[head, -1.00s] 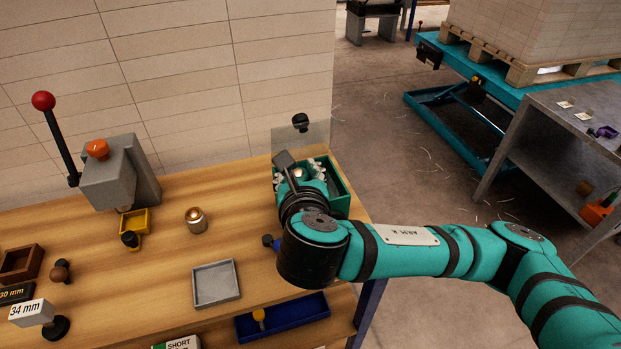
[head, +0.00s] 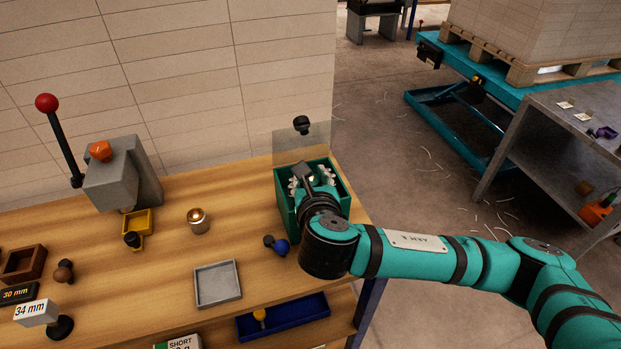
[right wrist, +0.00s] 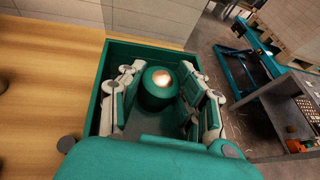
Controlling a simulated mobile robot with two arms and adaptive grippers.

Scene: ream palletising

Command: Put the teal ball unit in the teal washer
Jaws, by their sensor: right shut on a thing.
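The teal ball unit (right wrist: 158,92) is a squat teal cylinder with a shiny ball on top. My right gripper (right wrist: 160,95) is shut on it, one finger on each side, in the right wrist view. The unit is inside the outline of the teal open-topped box, which I take as the teal washer (right wrist: 93,125); whether it touches the floor I cannot tell. In the head view the washer (head: 284,209) stands at the bench's right end, with my right gripper (head: 314,178) over its opening. The gripper and wrist mostly hide the unit there. My left gripper is out of view.
A clear panel with a black knob (head: 302,125) stands at the washer's back. A blue-ended part (head: 281,247) lies close by its front left. The middle bench has free room.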

